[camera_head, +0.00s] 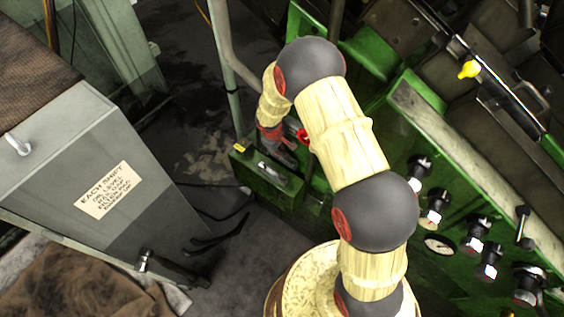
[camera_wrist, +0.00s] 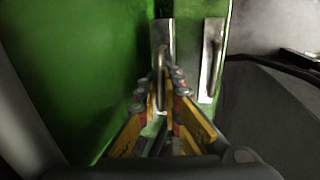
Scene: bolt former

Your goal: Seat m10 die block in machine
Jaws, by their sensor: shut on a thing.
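In the wrist view, my gripper (camera_wrist: 160,98) has its orange fingers closed around the curved metal handle of a narrow grey block (camera_wrist: 163,38), which I take to be the die block. The block is beside a green wall, and its lower part is hidden by the fingers. A second grey plate with a handle (camera_wrist: 214,58) stands apart to its right. I cannot tell whether the held block touches the machine.
The green machine panel (camera_head: 440,185) with several knobs and a gauge stands to the right. A grey cabinet (camera_head: 80,180) with a paper label is at the left. Black cables or levers (camera_head: 222,235) lie between. A grey pipe (camera_head: 228,50) rises close to my arm.

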